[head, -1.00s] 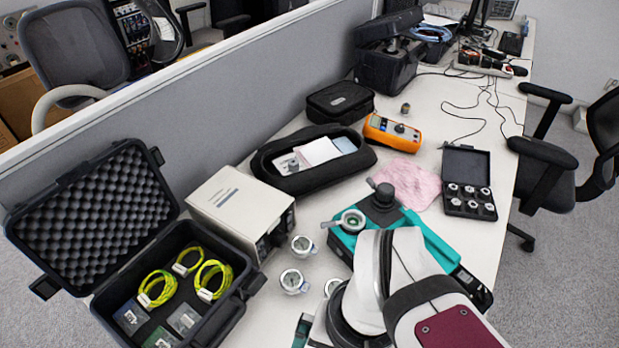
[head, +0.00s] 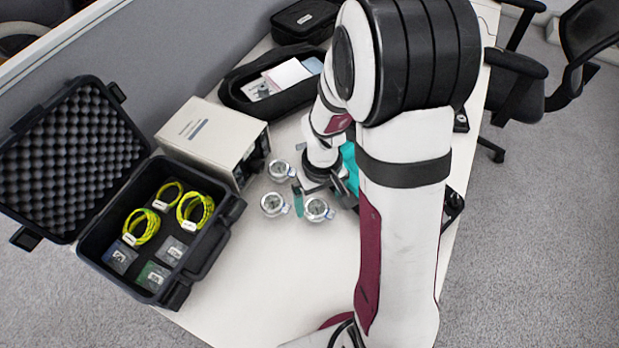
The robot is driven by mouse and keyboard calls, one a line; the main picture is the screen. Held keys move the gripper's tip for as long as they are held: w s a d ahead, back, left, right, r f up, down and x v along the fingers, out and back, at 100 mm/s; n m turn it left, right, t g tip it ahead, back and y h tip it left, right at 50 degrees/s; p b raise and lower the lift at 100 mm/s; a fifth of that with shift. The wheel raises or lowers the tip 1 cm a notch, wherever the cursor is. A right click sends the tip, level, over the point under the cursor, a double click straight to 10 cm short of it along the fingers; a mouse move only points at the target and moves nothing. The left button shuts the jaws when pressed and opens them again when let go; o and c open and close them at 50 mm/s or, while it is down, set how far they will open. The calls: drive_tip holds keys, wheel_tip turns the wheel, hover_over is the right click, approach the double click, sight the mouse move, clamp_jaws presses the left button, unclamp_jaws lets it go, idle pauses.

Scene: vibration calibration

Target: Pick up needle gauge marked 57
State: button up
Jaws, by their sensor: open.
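Three small round needle gauges with silver rims stand on the white table in the head view: one at the back (head: 279,170), one at the front left (head: 273,204) and one at the front right (head: 317,209). Their numbers are too small to read, so I cannot tell which is marked 57. My gripper (head: 318,193) is open and points down close to the front-right gauge. A teal-tipped finger shows between the gauges. I cannot tell whether it touches any of them.
A beige instrument box (head: 213,137) stands left of the gauges. An open black foam case (head: 225,222) with yellow cable coils lies further left. A teal device (head: 350,160) is partly hidden behind my arm. The table front is clear.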

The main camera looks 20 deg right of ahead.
sight(316, 207)
drive_tip(key=f, duration=0.4)
drive_tip(key=shift+w+a+f, duration=0.2)
drive_tip(key=shift+w+f, duration=0.1)
drive_tip(key=c, duration=1.6)
